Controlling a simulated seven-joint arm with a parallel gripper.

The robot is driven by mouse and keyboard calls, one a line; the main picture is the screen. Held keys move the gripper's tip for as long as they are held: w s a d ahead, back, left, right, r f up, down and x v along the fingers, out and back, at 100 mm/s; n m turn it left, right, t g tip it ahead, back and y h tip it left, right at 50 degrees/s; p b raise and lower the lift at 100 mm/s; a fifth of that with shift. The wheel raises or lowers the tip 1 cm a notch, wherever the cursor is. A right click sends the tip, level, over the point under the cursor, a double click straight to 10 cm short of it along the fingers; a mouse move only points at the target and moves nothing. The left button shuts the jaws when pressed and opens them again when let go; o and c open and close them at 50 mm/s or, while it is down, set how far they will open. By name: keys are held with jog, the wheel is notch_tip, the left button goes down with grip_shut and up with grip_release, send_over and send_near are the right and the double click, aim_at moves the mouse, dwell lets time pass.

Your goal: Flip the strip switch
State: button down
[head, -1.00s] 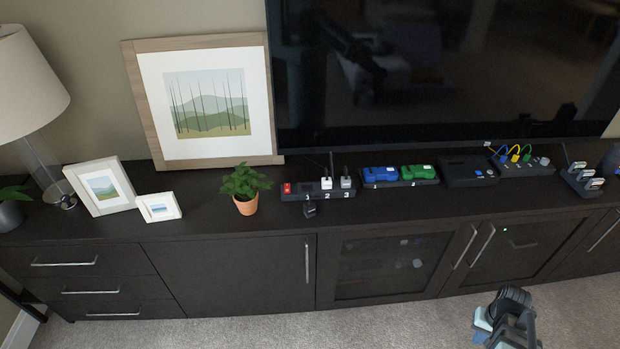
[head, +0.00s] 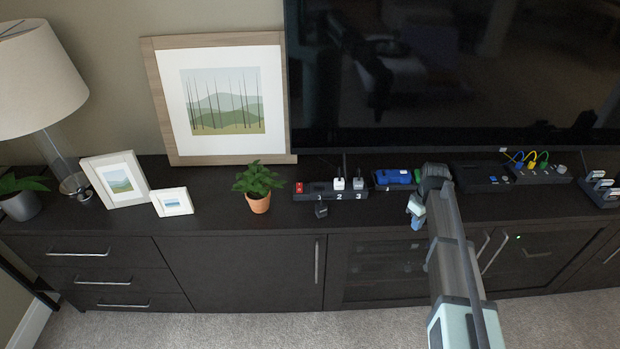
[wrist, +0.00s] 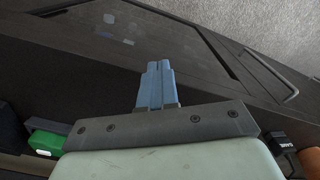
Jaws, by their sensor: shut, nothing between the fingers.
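The black power strip (head: 318,189) lies on the cabinet top in the head view, right of the potted plant. Its red switch (head: 299,187) is at the left end. White and grey plugs stand in its sockets. A black plug (head: 321,210) lies in front of it. My gripper (head: 414,219) is over the cabinet's front edge, right of the strip and apart from it. In the wrist view my gripper's blue fingers (wrist: 158,66) are together and empty. The red switch cannot be made out there.
A potted plant (head: 258,188) stands left of the strip. The TV (head: 440,80) rises behind.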

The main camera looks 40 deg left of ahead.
jog(key=s+a+r+n, duration=0.4)
jog(key=a+r, duration=0.1)
jog(key=a, duration=0.8)
jog(key=s+a+r+n, duration=0.4)
jog(key=a+r, duration=0.2)
jog(key=a, duration=0.7)
jog(key=s+a+r+n, duration=0.4)
jog(key=s+a+r, duration=0.1)
jog(key=a, duration=0.8)
jog(key=shift+a+r, duration=0.4)
jog(key=shift+r, duration=0.1)
jog(key=shift+s, duration=0.1)
jog(key=shift+s+d+r, duration=0.25)
jog(key=shift+s+d, duration=0.3)
notch_tip(320, 180, up, 14)
jog(key=s+d, duration=0.1)
jog(key=shift+s+d, duration=0.2)
